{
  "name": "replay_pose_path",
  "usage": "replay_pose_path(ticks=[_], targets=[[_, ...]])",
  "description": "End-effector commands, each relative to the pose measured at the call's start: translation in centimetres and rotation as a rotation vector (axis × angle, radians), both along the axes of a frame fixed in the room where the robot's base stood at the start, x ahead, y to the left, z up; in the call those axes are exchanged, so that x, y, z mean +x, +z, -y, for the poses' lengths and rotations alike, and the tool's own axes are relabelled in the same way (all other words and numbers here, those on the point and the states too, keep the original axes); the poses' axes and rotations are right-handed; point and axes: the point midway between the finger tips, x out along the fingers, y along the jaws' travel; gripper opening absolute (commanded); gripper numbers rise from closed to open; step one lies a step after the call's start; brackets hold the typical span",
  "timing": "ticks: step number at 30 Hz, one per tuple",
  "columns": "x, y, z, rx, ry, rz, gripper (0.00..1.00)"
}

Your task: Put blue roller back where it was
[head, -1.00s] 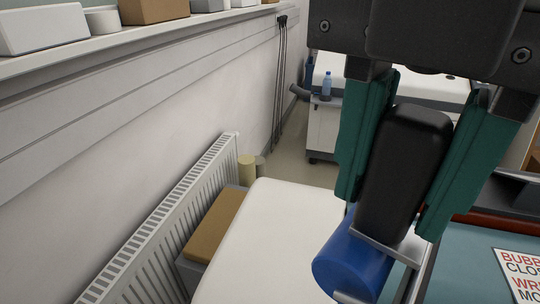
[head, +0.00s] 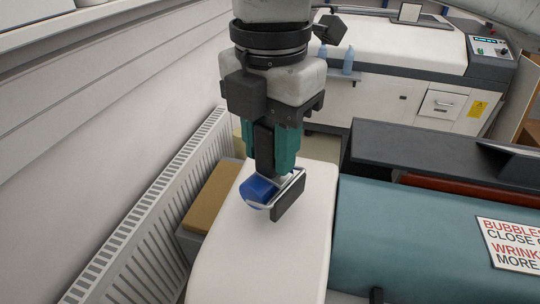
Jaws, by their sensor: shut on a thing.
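The blue roller (head: 258,190) has a blue cylinder, a metal frame and a black handle. My gripper (head: 274,165) has green fingers and is shut on the roller's black handle, pointing down. The roller is over the far part of the white padded top (head: 250,262). I cannot tell whether the roller touches that top or hangs just above it. A dark flat piece (head: 288,197) shows right beside the roller frame, in front of my gripper. The fingers hide part of the handle.
A radiator (head: 150,215) runs along the left wall, with a brown-topped box (head: 212,195) beside it. To the right is a teal surface (head: 420,235) with a printed sign (head: 512,245) and a dark machine part (head: 430,160). A large white machine (head: 400,50) stands at the back.

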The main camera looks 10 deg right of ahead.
Motion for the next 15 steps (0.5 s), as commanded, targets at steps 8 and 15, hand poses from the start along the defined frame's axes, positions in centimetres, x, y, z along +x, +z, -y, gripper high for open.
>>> replay_pose_path(ticks=[8, 15], targets=[[-0.1, -2.8, 0.0, -0.001, 0.000, 0.001, 0.06], [-0.1, -2.8, 0.0, 0.000, 0.000, 0.000, 0.06]])
